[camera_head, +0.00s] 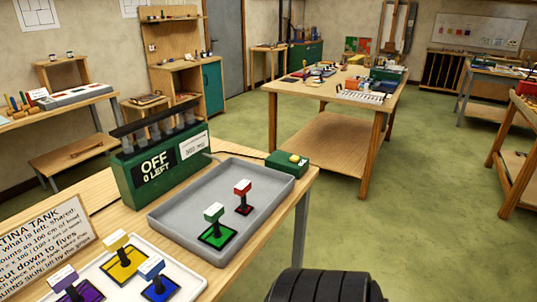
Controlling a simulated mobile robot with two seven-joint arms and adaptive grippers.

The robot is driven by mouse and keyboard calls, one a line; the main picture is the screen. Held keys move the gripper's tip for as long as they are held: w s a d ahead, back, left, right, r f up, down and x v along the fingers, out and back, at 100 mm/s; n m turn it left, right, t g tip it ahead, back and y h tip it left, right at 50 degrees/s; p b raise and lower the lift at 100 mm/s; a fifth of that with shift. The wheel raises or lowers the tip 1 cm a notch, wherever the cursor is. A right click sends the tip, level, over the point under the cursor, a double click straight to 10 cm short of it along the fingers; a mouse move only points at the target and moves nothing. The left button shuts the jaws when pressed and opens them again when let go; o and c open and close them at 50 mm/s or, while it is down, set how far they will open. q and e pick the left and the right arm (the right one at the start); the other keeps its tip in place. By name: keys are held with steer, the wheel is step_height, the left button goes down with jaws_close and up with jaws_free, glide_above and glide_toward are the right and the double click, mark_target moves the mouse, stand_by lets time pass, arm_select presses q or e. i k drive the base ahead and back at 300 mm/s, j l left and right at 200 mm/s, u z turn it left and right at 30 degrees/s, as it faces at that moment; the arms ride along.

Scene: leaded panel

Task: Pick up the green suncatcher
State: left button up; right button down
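The green suncatcher (209,239) stands in the grey tray (173,233) on the near wooden table. It has a flat green square with a dark edge, a dark upright stem and a block on top with a white upper face and green side. It stands upright near the tray's front left part. A red suncatcher (243,208) of the same shape stands behind it to the right, apart from it. Neither of my grippers is in view.
A white tray (190,289) in front holds yellow, blue and purple suncatchers. A small green box (287,164) sits at the table's right edge. Green floor beyond the table is open.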

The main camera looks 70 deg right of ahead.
mark_target(217, 235)
steer(key=z, duration=1.85)
